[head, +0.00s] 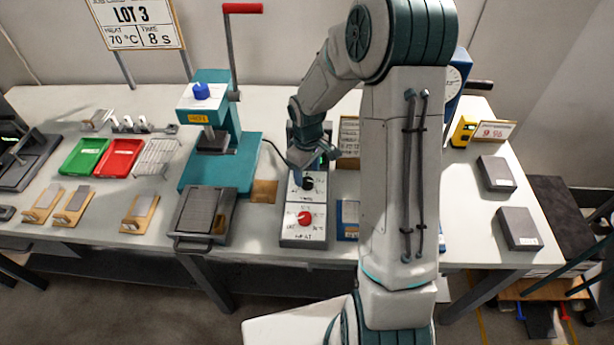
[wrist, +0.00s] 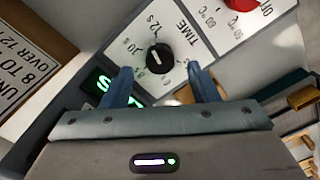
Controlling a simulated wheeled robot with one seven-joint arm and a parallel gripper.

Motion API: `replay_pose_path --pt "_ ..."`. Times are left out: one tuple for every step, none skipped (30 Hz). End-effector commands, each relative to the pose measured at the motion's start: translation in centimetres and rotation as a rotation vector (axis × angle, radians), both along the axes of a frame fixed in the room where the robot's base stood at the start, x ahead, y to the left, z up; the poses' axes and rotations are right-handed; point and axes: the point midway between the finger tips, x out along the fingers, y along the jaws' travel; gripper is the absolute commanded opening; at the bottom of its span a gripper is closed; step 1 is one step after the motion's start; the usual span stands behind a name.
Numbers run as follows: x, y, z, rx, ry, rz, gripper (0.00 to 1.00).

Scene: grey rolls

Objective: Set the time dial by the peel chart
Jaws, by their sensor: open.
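The black time dial (wrist: 159,58) sits on the white TIME panel, with 12 s, 10 s and 8 printed around it. Its small white mark seems to face the 12 s side, but it is too small to be sure. In the head view the dial (head: 307,184) is on the control box (head: 303,239), just below my gripper (head: 305,165). My gripper's fingers (wrist: 159,70) are open on either side of the dial, apart from it as far as I can tell. The chart (wrist: 30,62) shows "8 TO" and "OVER 12" and is cut off; my arm partly hides it in the head view (head: 349,137).
The red heat knob (head: 304,218) is on the same box; it also shows in the wrist view (wrist: 240,4). A green-lit display (wrist: 101,88) is partly behind a finger. The lot sign (head: 133,23) reads 70 °C, 8 s. A teal press (head: 221,160) stands left. A small sign (head: 495,131) shows a number.

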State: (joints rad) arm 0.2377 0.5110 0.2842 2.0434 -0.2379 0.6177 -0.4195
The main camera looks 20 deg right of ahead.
Motion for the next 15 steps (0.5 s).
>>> replay_pose_path --pt "-0.1 0.1 -0.8 0.001 0.004 0.002 0.54" --pt "-0.1 0.0 -1.2 0.0 0.004 0.001 0.54" --pt "-0.1 0.0 -1.7 0.0 0.004 0.0 0.54" --pt "-0.1 0.0 -2.0 0.0 0.002 -0.001 0.54" --pt "0.0 0.0 -2.3 0.0 0.002 -0.001 0.54" --pt "0.0 0.0 -2.6 0.0 0.002 -0.001 0.54" --pt "0.0 0.0 -2.8 0.0 0.002 -0.001 0.54" --pt "0.0 0.0 -2.9 0.0 0.002 0.0 0.54" --pt "0.0 0.0 -3.1 -0.001 0.001 0.0 0.54" --pt "0.0 0.0 -3.2 -0.001 0.001 0.0 0.54" --pt "0.0 0.0 -3.2 -0.001 0.001 0.0 0.54" --pt "0.0 0.0 -3.3 -0.001 -0.001 0.0 0.54" --pt "0.0 0.0 -3.3 -0.001 -0.001 0.0 0.54" --pt "0.0 0.0 -3.3 -0.001 -0.001 0.0 0.54" --pt "0.0 0.0 -3.3 -0.001 -0.001 0.0 0.54"
